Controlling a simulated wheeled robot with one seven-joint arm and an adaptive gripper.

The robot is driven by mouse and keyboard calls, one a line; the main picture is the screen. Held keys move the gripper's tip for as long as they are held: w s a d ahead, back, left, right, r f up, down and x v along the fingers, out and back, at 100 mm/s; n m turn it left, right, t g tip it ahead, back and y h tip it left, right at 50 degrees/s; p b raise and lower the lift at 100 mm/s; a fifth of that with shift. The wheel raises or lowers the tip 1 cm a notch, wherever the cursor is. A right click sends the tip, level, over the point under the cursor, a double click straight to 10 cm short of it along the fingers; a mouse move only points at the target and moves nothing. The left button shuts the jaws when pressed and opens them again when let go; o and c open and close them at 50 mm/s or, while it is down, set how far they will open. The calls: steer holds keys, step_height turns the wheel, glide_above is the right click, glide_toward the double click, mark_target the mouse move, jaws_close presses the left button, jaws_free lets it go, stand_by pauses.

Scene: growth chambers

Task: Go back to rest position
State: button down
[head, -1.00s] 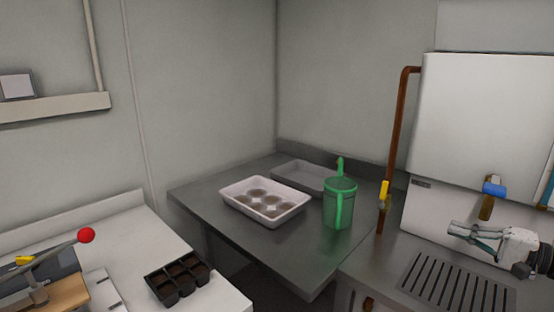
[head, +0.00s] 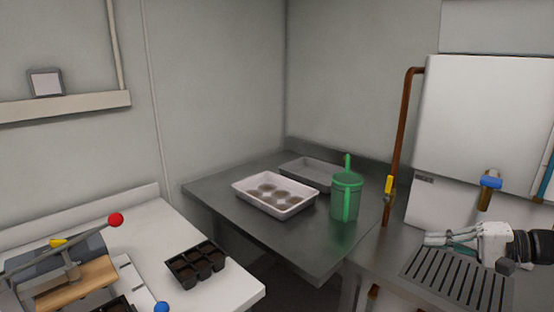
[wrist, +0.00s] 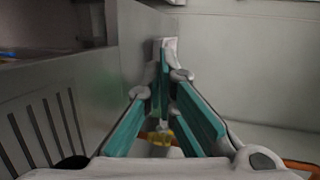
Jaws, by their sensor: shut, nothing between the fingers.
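My gripper (head: 432,239) is shut and empty, at the right of the head view. It is over the sink counter near the slotted drain grate (head: 455,282), with its fingers pointing left. In the wrist view, my gripper (wrist: 165,50) shows its teal finger pads converging at the tips with nothing between them. The grate (wrist: 45,125) shows at the left of that view.
A green watering can (head: 346,197), a white tray with round soil pots (head: 240,192) and a grey tray (head: 290,170) stand on the steel table. A copper pipe (head: 402,130) with a yellow-handled valve rises beside the counter. A black cell tray (head: 196,264) sits on the white bench.

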steer(key=s+a+r+n+g+h, duration=0.2)
steer(key=s+a+n+g+h, duration=0.35)
steer(key=s+a, duration=0.65)
steer(key=s+a+r+t+h+p, duration=0.1)
steer(key=s+a+r+h, duration=0.1)
steer(key=s, duration=0.5)
steer(key=s+a+r+n+h+p, duration=0.1)
steer(key=s+a+r+h, duration=0.1)
steer(key=s+r+h, duration=0.3)
steer(key=s+r, duration=0.1)
steer(key=s, duration=0.2)
steer(key=shift+s+a+t, duration=0.15)
steer(key=shift+s+t, duration=0.1)
steer(key=shift+t, duration=0.1)
